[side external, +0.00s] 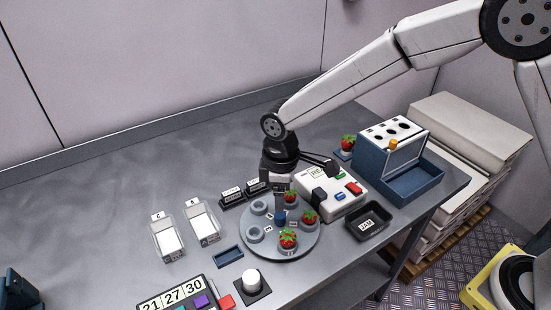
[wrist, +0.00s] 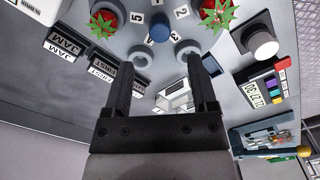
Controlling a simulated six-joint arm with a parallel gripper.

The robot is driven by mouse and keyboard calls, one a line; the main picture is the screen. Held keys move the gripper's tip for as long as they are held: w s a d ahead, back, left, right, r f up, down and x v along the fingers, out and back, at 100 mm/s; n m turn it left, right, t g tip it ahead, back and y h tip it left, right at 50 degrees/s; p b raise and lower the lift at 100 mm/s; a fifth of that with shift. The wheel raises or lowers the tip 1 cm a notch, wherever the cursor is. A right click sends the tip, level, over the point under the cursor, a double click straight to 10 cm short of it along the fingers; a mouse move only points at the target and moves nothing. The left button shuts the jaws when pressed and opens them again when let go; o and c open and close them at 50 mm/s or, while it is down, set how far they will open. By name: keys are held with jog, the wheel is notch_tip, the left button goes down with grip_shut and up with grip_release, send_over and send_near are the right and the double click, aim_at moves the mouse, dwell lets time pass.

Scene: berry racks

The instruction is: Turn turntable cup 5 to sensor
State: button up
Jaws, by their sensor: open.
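The grey round turntable (side external: 262,247) carries a ring of cups around a blue centre knob (side external: 280,217). Three of the cups hold red strawberries; one strawberry (side external: 288,240) sits at the front edge and another (side external: 310,216) at the right. In the wrist view, the label 5 (wrist: 137,17) lies between the blue knob and a strawberry (wrist: 104,18) at upper left. Empty cups (wrist: 187,47) show near my fingertips. My gripper (wrist: 162,52) is open and empty, above the turntable's back side. A white device (side external: 335,203) with a display starting "RE" stands right of the turntable; my gripper partly hides the area between.
A black JAM tray (side external: 368,222) is right of the turntable. A blue holed rack (side external: 392,135) stands at the back right. Clear bins C (side external: 167,240) and B (side external: 202,224) are left. A white button (side external: 251,281) and a number panel (side external: 172,293) are in front.

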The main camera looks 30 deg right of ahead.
aim_at(280, 214)
jog(key=shift+f, duration=3.9)
grip_shut()
